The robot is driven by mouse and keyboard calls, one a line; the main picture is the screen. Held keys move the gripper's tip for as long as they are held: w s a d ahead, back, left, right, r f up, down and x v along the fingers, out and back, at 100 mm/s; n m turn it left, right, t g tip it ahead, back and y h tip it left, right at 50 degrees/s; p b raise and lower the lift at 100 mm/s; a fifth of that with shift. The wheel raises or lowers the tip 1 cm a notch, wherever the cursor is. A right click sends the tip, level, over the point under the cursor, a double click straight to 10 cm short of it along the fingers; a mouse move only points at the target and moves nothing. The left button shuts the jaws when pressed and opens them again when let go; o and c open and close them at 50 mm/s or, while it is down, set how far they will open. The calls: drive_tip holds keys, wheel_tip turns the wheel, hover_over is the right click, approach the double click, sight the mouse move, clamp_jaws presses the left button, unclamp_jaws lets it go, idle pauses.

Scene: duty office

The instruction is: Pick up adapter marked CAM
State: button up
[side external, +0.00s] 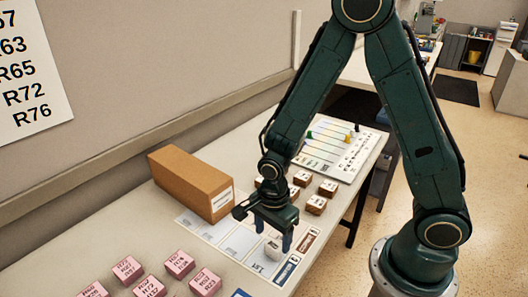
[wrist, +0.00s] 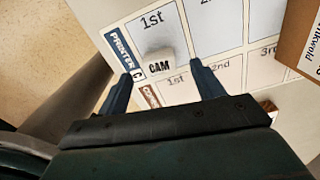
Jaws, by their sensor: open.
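The adapter marked CAM is a small white block (wrist: 158,62) in the wrist view, with black letters on its face. It stands on the "1st" cell of the row with the blue PRINTER label. In the side view the white block (side external: 273,247) shows partly below my gripper (side external: 273,233). My gripper is open and empty, pointing down above the mat. In the wrist view its dark blue fingers (wrist: 164,74) lie to either side of the block, with visible gaps. I cannot tell the exact height of the fingertips over the block.
A brown cardboard box (side external: 190,185) stands beside the printed mat (side external: 216,233). Several pink-topped blocks (side external: 127,270) lie at the front left. Several brown blocks (side external: 316,204) stand behind my gripper, near a white board (side external: 345,150). The table's right edge is close by.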

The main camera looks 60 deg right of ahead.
sight(273, 245)
drive_tip(key=shift+s+d+f, duration=0.15)
drive_tip(key=shift+f, duration=2.45)
drive_tip(key=c, duration=1)
drive_tip(key=shift+r, duration=0.25)
drive_tip(key=shift+c, duration=0.2)
wheel_tip(273, 245, up, 20)
drive_tip(key=shift+f, duration=0.2)
